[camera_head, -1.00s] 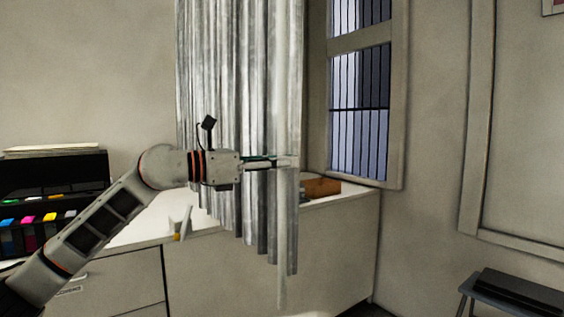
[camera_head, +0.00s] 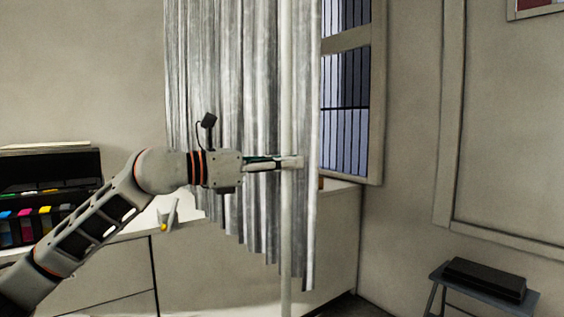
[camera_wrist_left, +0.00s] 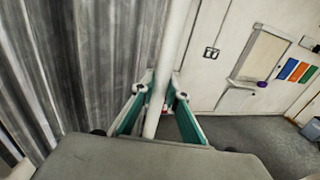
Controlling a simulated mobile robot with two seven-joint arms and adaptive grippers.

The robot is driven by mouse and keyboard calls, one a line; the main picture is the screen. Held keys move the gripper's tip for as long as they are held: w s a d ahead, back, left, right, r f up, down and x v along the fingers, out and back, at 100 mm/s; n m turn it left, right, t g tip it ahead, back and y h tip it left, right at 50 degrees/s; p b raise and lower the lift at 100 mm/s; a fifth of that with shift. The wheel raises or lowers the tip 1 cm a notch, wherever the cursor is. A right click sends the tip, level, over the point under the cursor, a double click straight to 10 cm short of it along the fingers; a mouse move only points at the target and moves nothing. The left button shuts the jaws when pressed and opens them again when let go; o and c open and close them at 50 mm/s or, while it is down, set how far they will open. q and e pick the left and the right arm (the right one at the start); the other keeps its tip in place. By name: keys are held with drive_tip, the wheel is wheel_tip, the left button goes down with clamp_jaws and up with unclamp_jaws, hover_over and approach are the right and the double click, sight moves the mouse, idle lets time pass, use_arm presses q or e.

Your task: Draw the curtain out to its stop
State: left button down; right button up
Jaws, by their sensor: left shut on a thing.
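The grey pleated curtain (camera_head: 235,90) hangs in the middle of the head view. Its right edge overlaps the left part of the barred window (camera_head: 345,115). A pale upright rod (camera_head: 286,235) runs along the curtain near that edge. My left gripper (camera_head: 292,162) reaches in from the left and is shut on the rod. In the left wrist view, the rod (camera_wrist_left: 172,45) passes between the fingers of my left gripper (camera_wrist_left: 162,95), and the curtain (camera_wrist_left: 85,70) hangs to the left. The curtain's top is out of view. My right gripper is not in view.
A pale counter (camera_head: 220,270) stands behind the curtain. A black shelf unit (camera_head: 50,190) with coloured items is at the left. A dark stool (camera_head: 485,280) stands at the lower right. The floor by the wall shows free in the left wrist view.

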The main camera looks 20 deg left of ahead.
use_arm(q)
drive_tip(key=shift+s+d+f, duration=0.15)
drive_tip(key=shift+s+d, duration=0.2)
drive_tip(key=shift+d, duration=0.25)
drive_tip(key=c, duration=2.2)
unclamp_jaws()
drive_tip(key=shift+o, duration=1.2)
drive_tip(key=shift+d, duration=0.2)
drive_tip(key=shift+a, duration=0.2)
drive_tip(key=v, duration=1.2)
